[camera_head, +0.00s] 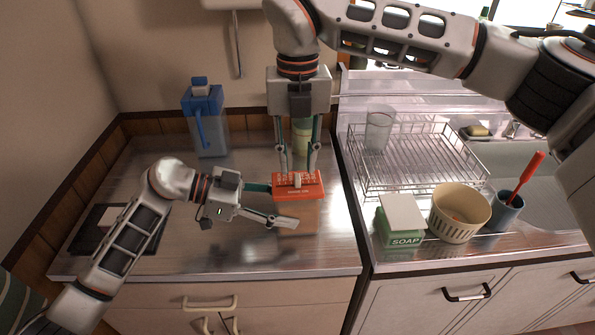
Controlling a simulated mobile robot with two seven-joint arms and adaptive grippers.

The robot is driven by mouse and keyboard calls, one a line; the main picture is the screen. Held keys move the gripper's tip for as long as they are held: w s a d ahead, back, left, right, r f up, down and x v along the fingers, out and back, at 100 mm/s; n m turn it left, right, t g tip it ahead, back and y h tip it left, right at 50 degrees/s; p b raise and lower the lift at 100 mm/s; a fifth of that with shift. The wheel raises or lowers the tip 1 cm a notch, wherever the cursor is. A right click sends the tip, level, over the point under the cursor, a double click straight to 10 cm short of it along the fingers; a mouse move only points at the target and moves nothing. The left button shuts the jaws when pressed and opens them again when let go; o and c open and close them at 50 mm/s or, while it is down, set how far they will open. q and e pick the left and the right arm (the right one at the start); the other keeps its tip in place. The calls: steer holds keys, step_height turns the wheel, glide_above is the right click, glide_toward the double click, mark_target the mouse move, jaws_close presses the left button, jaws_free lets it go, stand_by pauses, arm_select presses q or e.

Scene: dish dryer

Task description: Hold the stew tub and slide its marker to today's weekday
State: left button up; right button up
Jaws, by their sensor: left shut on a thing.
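My right gripper (298,170) points down from above. Its fingers are spread apart at the lid's back edge, on either side of the marker.
A blue-topped jug (206,128) stands at the back left. A pale green container (302,133) is behind the right fingers. A wire dish rack (410,180) with a glass (378,130), a soap box (403,220), a cream pot (458,213) and a blue cup (504,211) crowd the right.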

mark_target(298, 176)
arm_select(q)
steer(key=shift+r, duration=0.1)
arm_select(e)
steer(key=shift+f, duration=1.8)
jaws_close()
steer(key=shift+d, duration=1.3)
steer(key=shift+a, duration=0.1)
jaws_free()
